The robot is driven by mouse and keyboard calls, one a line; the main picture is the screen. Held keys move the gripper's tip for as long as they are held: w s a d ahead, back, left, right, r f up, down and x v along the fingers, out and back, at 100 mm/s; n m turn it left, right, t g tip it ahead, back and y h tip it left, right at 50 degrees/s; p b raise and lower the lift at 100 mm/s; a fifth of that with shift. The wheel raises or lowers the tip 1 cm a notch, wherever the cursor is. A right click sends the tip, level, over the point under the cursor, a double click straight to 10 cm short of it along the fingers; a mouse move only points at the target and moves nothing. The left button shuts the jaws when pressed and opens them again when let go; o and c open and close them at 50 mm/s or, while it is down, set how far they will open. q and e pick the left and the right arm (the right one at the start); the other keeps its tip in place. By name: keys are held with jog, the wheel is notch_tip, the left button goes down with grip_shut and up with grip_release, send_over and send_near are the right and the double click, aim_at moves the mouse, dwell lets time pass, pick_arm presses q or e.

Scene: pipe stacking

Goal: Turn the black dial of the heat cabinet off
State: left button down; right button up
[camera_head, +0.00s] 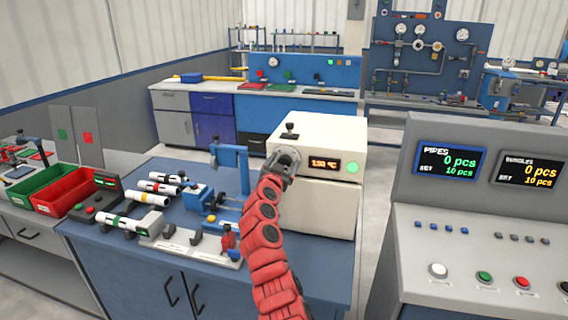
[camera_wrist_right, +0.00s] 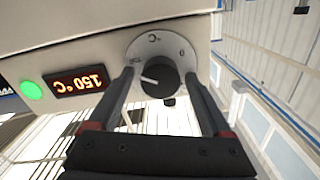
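The heat cabinet (camera_head: 318,208) is a cream-white box on the blue bench. Its front has an orange display (camera_head: 324,164), which reads 150 °C in the right wrist view (camera_wrist_right: 79,82), and a lit green lamp (camera_head: 352,167). The black dial (camera_wrist_right: 160,77), with a white pointer line, sits on a pale round marked plate (camera_wrist_right: 158,47). My right gripper (camera_wrist_right: 160,74) is open, with one finger on each side of the dial and slim gaps between. In the head view the right gripper (camera_head: 287,160) covers the dial. My left gripper is not in view.
A blue clamp stand (camera_head: 243,168) stands left of the cabinet, close to my right arm. Striped pipes (camera_head: 153,188) lie farther left, beside red (camera_head: 72,195) and green bins. A grey control console (camera_head: 470,220) with buttons stands to the right.

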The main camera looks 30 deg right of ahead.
grip_shut()
